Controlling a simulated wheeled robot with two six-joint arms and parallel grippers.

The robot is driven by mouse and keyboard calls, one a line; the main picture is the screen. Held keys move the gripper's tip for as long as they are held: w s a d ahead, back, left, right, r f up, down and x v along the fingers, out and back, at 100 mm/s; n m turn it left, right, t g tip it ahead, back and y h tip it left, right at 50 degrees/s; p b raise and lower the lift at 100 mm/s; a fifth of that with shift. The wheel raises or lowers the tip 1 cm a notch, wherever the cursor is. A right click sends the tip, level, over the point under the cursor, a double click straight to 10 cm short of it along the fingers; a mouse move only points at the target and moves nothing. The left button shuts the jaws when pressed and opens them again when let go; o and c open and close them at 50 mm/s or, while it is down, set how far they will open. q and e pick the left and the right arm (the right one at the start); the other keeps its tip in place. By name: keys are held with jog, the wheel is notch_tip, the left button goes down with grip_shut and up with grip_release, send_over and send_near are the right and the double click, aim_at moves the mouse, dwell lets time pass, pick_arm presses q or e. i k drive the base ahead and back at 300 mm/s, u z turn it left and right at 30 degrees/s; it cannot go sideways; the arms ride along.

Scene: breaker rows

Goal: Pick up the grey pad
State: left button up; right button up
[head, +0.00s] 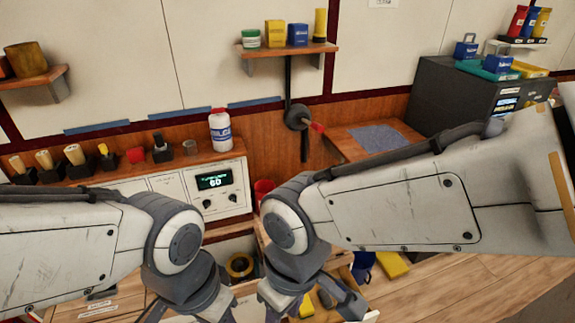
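A flat blue-grey pad (378,138) lies on the wooden ledge (345,143) right of centre, behind my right forearm. It is the only thing I see that fits the grey pad. Its near edge is close to the forearm's outline. My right gripper (308,308) is low in the picture, well below and left of the pad. Its fingers are spread and nothing shows held. My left gripper (187,316) is at the bottom edge, farther left. Its fingers look apart, with their tips cut off by the frame.
A dark grey cabinet (445,92) stands right of the pad, with boxes and trays on top. A red-tipped lever (316,127) juts out left of the pad. A white bottle (220,131) stands above the control panel (222,188). Yellow things lie below my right gripper.

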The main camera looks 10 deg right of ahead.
aim_at(325, 298)
jog(key=z, duration=0.45)
jog(key=k, duration=1.05)
jog(key=z, duration=0.2)
jog(key=i, duration=0.65)
jog(key=u, duration=0.8)
jog(key=i, duration=1)
jog(key=z, duration=0.05)
